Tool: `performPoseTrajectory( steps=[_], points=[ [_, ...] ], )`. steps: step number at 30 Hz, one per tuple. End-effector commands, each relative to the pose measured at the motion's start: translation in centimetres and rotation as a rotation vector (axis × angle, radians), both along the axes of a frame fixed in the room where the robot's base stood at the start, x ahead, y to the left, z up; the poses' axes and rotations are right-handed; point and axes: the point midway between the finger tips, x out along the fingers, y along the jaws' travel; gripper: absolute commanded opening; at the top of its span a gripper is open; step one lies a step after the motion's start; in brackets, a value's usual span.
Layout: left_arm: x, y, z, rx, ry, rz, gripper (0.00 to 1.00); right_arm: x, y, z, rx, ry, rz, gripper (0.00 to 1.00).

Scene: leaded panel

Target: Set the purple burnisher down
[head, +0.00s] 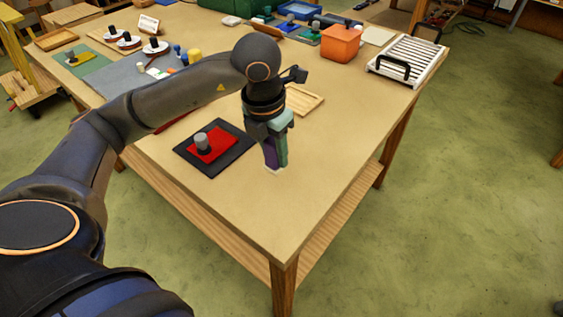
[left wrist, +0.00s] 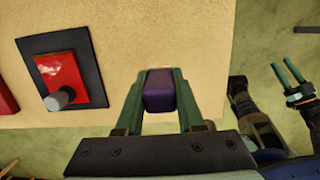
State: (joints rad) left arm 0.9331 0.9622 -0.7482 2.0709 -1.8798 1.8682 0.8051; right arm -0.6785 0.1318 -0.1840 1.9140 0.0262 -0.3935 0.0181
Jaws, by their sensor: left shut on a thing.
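The purple burnisher (left wrist: 160,92) sits between the two green fingers of my left gripper (left wrist: 159,84), which is shut on it. In the head view the left gripper (head: 275,157) points down over the bare right part of the table, and a strip of the purple burnisher (head: 270,154) shows between its fingers. Its lower end is very close to the tabletop; I cannot tell whether it touches. My right gripper (left wrist: 287,72) shows at the right of the left wrist view, over the floor, with its green fingers apart and nothing between them.
A dark mat (head: 234,153) with a red plate (head: 216,147) and a grey-knobbed piece lies left of the gripper. A shallow wooden tray (head: 305,101) lies behind it. An orange bin (head: 341,43) and a white slatted rack (head: 407,60) stand farther back. The table's front right is clear.

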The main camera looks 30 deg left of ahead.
Motion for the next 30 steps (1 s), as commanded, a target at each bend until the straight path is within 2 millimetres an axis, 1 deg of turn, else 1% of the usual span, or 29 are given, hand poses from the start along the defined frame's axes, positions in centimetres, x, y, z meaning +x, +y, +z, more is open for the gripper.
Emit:
performPoseTrajectory(
  steps=[5, 8, 9, 13, 15, 22, 26, 27, 30],
  points=[
    [0.9, -0.5, -1.1, -0.002, -0.001, 0.001, 0.00, 0.0, 0.0, 0.1, 0.000, 0.001, 0.000, 0.50],
    [1.6, -0.8, -2.3, -0.001, 0.002, 0.000, 0.00, 0.0, 0.0, 0.2, 0.001, 0.001, -0.001, 0.50],
    [1.4, -0.7, -3.0, 0.000, 0.005, 0.000, 0.00, -0.1, 0.0, 0.4, 0.000, 0.002, -0.001, 0.50],
    [1.4, -0.7, -4.6, 0.000, 0.001, 0.000, 0.00, 0.0, 0.0, 0.6, 0.000, 0.002, -0.001, 0.50],
    [1.4, -0.7, -4.9, -0.001, 0.000, 0.000, 0.00, -0.1, 0.0, 0.6, 0.000, 0.002, -0.001, 0.50],
    [1.5, -0.7, -5.0, -0.001, -0.002, 0.000, 0.00, -0.1, 0.0, 0.5, 0.000, 0.002, -0.001, 0.50],
    [1.5, -0.7, -5.4, -0.001, -0.002, 0.000, 0.00, -0.1, 0.0, 0.0, 0.000, 0.002, -0.001, 0.50],
    [1.4, -0.7, -5.3, -0.001, -0.002, 0.000, 0.40, -0.1, 0.0, 0.2, 0.000, 0.002, -0.001, 0.50],
    [1.4, -0.7, -5.2, -0.001, -0.001, 0.000, 0.52, -0.1, 0.0, 0.2, 0.000, 0.002, -0.001, 0.50]
  ],
)
